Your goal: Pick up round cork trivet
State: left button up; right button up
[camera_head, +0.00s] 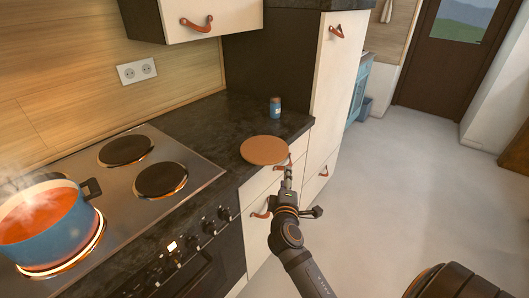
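The round cork trivet (264,150) is a flat tan-brown disc lying on the dark countertop (220,115), to the right of the hob. Its front right side appears to reach over the counter's front edge. My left gripper (288,178) is just in front of the counter, below and to the right of the trivet, before the drawer fronts. A small gap seems to separate it from the trivet. I see its fingers edge-on, so their opening is unclear. My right gripper is not in view.
A blue pot (52,235) with steaming red contents sits on a glowing burner at left. A small blue jar (275,107) stands behind the trivet. Drawers with leather pulls (282,161) are close to the gripper.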

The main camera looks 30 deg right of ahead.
aim_at(282, 154)
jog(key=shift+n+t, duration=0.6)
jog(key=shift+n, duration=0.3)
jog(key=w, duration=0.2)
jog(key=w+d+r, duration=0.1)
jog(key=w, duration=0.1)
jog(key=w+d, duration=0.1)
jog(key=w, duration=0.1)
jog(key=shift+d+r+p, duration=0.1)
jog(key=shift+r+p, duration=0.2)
jog(key=shift+p, duration=0.05)
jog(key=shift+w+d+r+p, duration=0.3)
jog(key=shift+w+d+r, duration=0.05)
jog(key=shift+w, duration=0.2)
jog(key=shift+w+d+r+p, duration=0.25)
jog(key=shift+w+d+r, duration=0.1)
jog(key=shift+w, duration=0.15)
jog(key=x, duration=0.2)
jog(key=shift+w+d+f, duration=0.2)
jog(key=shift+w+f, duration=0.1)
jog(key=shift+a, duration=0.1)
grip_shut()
